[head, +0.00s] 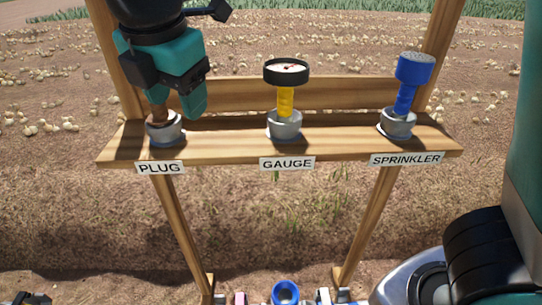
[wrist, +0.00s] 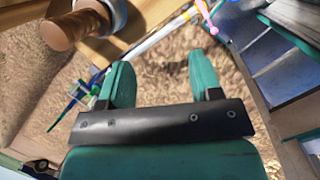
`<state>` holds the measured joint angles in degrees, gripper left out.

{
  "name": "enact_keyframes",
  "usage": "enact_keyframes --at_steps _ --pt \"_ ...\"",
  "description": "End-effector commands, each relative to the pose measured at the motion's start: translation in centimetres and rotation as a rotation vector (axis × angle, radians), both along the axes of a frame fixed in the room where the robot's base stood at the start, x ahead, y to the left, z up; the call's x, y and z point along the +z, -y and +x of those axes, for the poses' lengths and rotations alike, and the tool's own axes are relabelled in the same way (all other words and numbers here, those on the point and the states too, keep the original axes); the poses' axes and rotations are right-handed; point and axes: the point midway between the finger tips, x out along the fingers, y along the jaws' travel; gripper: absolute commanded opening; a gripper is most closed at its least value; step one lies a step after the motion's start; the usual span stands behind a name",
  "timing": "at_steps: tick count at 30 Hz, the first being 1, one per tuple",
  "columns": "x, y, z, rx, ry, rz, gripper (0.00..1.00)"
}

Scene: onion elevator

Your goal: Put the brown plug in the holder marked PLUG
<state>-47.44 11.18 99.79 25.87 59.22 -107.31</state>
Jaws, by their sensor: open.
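The brown plug (head: 159,114) stands in the grey metal holder (head: 165,130) above the PLUG label (head: 160,168), at the left of the wooden shelf. My gripper partly hides it in the head view. In the wrist view the plug (wrist: 70,27) shows at the upper left, its lower end in the holder (wrist: 115,14). My teal gripper (head: 184,100) is just above and beside the holder. In the wrist view the gripper's (wrist: 160,74) fingers are apart with nothing between them, and the plug is outside them. How deep the plug sits cannot be told.
A yellow-stemmed gauge (head: 287,85) stands in the GAUGE holder (head: 284,125). A blue sprinkler (head: 410,80) stands in the SPRINKLER holder (head: 398,124). A wooden post rises close behind my gripper. A blue round part (head: 286,292) shows at the bottom edge.

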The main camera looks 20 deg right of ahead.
Motion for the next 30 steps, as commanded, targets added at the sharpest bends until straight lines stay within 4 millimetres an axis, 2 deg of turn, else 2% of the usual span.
enact_keyframes --at_steps 1,5,6,10,15,18,21,30 --pt "-0.5 2.5 -0.4 -0.134 -0.009 0.050 0.58" --pt "-2.3 7.0 -3.0 -0.514 -0.058 0.203 0.58" --pt "-3.0 8.1 -4.2 -0.633 -0.084 0.249 0.58" --pt "-4.9 10.8 -8.7 -1.025 -0.191 0.387 0.58" --pt "-6.6 11.9 -14.0 -1.425 -0.344 0.495 0.58" --pt "-7.1 11.8 -15.9 -1.560 -0.407 0.522 0.58" --pt "-7.3 11.6 -16.8 -1.622 -0.438 0.530 0.58" --pt "-7.1 11.5 -16.9 -1.634 -0.443 0.530 0.58"
